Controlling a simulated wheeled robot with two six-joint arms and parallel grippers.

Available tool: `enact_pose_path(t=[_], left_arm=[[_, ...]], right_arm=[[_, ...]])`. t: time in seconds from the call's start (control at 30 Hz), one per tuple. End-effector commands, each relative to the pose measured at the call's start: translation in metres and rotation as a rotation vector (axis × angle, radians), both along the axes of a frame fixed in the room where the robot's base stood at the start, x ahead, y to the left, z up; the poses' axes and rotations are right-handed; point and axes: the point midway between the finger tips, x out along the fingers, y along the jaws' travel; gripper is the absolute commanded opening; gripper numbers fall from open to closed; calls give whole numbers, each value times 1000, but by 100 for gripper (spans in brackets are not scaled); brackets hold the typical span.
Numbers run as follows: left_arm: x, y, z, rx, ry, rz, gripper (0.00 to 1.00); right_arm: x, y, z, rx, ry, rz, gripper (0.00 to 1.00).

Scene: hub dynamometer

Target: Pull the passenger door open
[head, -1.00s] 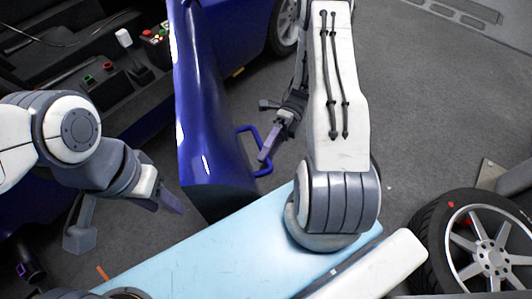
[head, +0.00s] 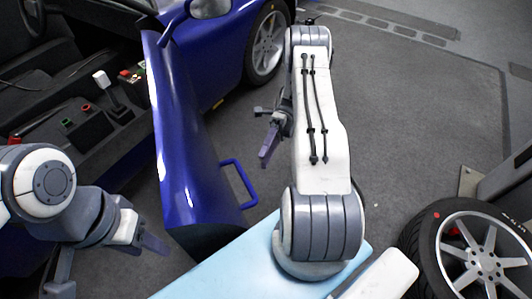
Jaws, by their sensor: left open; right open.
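The blue passenger door (head: 187,165) stands swung out from the blue car, seen nearly edge-on in the middle left. A blue loop handle (head: 240,182) sticks out from its right face. My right gripper (head: 267,148) is open and empty, above and to the right of the handle, apart from it in the picture. My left gripper (head: 152,244) is open and empty at the lower left, on the cabin side of the door, close to its lower edge in the picture.
The car's front wheel (head: 266,42) is at the top. The cabin with a gear lever (head: 103,80) and coloured buttons is at the left. A loose wheel (head: 470,250) lies at the lower right. Grey floor (head: 420,110) to the right is clear.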

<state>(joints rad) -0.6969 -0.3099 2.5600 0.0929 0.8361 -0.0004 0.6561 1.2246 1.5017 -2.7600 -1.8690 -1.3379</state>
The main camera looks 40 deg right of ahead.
Motion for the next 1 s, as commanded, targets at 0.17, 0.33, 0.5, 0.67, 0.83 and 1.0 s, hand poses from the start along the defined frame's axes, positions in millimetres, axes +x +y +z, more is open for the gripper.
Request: enact_pose_path(t=[0.17,0.33,0.5,0.67,0.83,1.0], left_arm=[[0,0,0,0,0,0,50],[0,0,1,0,0,0,50],[0,0,5,0,0,0,50],[0,0,10,0,0,0,50],[0,0,16,0,0,0,50],[0,0,21,0,0,0,50]], right_arm=[[0,0,0,0,0,0,50],[-3,-2,-2,9,2,-26,50],[-29,-9,-14,70,6,-215,50],[-63,-9,-29,148,6,-513,50],[-90,0,-38,209,6,-832,50],[-106,13,-39,258,17,-1140,50]])
